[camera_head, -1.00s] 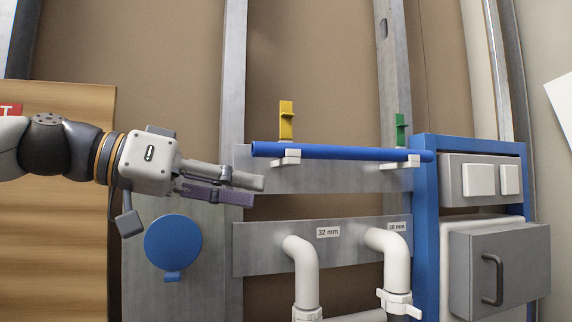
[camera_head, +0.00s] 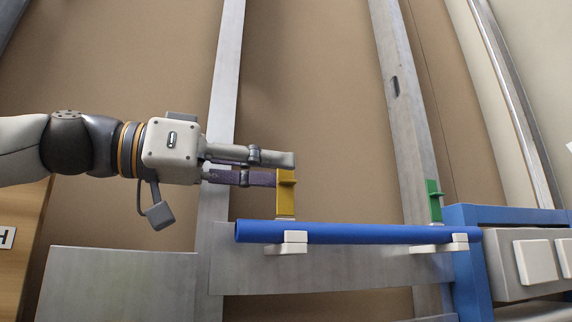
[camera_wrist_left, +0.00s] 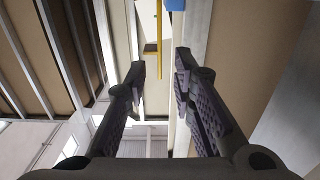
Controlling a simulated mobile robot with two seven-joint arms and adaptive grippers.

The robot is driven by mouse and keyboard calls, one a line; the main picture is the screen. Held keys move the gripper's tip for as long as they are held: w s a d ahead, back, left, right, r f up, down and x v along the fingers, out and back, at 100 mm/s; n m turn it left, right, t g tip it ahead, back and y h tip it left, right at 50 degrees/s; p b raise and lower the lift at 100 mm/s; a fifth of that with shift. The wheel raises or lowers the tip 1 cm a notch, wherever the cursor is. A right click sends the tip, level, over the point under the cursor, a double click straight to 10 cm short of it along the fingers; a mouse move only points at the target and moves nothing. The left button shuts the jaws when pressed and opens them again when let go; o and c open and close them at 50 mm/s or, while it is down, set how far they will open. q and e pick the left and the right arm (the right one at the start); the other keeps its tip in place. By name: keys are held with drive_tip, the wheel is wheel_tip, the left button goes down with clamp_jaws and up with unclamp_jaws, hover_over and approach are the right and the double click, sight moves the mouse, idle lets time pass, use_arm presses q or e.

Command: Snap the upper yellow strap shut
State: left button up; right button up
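The yellow strap (camera_head: 286,198) stands upright, unfolded, above the left end of the blue pipe (camera_head: 350,232). The pipe rests on white brackets (camera_head: 288,242). My left gripper (camera_head: 282,169) comes in from the left with its fingertips at the strap's upper end. One finger passes above the strap's top; the other overlaps its left side. Contact cannot be told. In the left wrist view, the fingers (camera_wrist_left: 160,72) are apart, and the yellow strap (camera_wrist_left: 159,42) shows as a thin bar ending in the gap between them. My right gripper is out of view.
A green strap (camera_head: 434,202) stands upright near the pipe's right end. Metal studs (camera_head: 405,130) rise behind, and a metal plate (camera_head: 330,270) lies behind the pipe. A blue frame (camera_head: 470,270) with a grey box bounds the right. Space above the pipe is free.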

use_arm(q)
drive_tip(key=shift+x, duration=1.15)
clamp_jaws()
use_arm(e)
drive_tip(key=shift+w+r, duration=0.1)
